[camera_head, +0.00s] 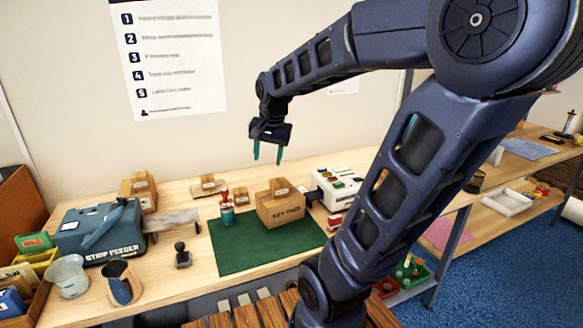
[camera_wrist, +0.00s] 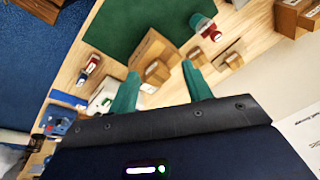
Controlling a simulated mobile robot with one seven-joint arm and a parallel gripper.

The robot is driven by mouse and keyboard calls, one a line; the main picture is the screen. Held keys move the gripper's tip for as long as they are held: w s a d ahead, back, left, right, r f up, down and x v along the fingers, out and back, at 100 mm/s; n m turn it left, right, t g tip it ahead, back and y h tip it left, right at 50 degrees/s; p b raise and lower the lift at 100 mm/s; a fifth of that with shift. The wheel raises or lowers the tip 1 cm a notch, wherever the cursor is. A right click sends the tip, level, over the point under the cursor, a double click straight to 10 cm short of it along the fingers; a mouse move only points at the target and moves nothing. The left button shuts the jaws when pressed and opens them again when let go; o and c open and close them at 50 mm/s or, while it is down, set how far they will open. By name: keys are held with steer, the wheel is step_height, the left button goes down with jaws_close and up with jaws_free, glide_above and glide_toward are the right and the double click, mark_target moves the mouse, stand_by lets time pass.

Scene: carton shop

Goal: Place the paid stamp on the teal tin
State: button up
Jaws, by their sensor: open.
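A small teal tin (camera_head: 228,216) stands on the left part of the green mat, beside a carton. A red-topped stamp (camera_head: 225,194) appears upright on top of it; its label is too small to read. In the wrist view the tin (camera_wrist: 198,20) and the red stamp top (camera_wrist: 216,36) show near the top edge. My gripper (camera_head: 267,158) is open and empty, its teal fingers pointing down, well above the bench and up and to the right of the tin. The fingertips also show in the wrist view (camera_wrist: 161,78).
A carton (camera_head: 280,213) with a small block on top stands on the green mat (camera_head: 240,258). A black-handled stamp (camera_head: 182,254) is left of the mat. The strip feeder (camera_head: 100,232), a metal jug (camera_head: 122,283) and a white machine (camera_head: 338,187) flank it. The mat's front is clear.

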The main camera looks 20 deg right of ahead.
steer(key=s+d+n+t, duration=0.1)
steer(key=s+d+n, duration=0.2)
steer(key=s+n, duration=0.3)
steer(key=s, duration=0.4)
steer(key=shift+t+h, duration=0.3)
steer(key=shift+s+d, duration=0.1)
stand_by(0.6)
